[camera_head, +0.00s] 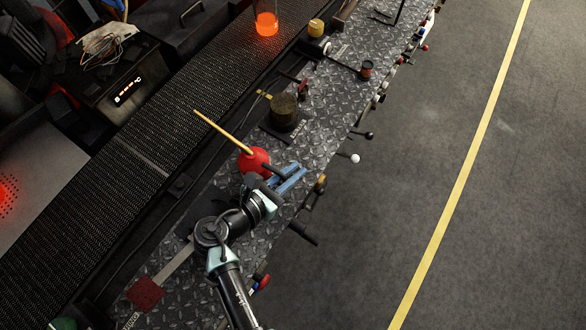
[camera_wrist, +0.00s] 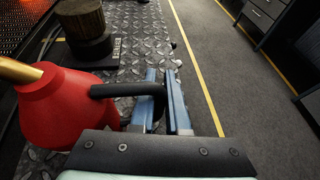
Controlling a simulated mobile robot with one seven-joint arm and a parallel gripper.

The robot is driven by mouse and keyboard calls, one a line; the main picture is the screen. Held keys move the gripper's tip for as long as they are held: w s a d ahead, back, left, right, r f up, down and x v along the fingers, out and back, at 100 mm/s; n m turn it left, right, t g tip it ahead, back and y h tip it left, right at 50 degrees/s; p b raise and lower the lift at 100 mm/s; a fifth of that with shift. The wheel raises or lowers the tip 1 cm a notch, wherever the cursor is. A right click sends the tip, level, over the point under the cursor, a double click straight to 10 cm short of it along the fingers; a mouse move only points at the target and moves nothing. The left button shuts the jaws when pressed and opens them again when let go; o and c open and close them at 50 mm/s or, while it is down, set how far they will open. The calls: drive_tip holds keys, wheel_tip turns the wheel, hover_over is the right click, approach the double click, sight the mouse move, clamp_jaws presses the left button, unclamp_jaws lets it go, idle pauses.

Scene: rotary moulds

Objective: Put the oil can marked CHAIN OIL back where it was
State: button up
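The red oil can (camera_head: 256,160), with a long tan spout (camera_head: 222,131) and a black side handle, is at the middle of the metal work surface. In the wrist view the can (camera_wrist: 64,108) fills the left side, close beside my gripper. Its black handle (camera_wrist: 125,90) reaches across the left finger, and its end lies between the two blue fingers. My gripper (camera_head: 292,179) appears closed on this handle; it also shows in the wrist view (camera_wrist: 162,98). No marking on the can is readable. Whether its base touches the surface is unclear.
A brown cylindrical block (camera_head: 284,112) stands just beyond the can on the tread-plate bench (camera_head: 325,117). A dark red square pad (camera_head: 145,293) lies at the near end. A dark mesh conveyor (camera_head: 165,120) runs along the left, with a glowing orange vessel (camera_head: 266,24) on it. Levers line the right edge.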

drive_tip(key=o, duration=0.4)
drive_tip(key=shift+o, duration=0.2)
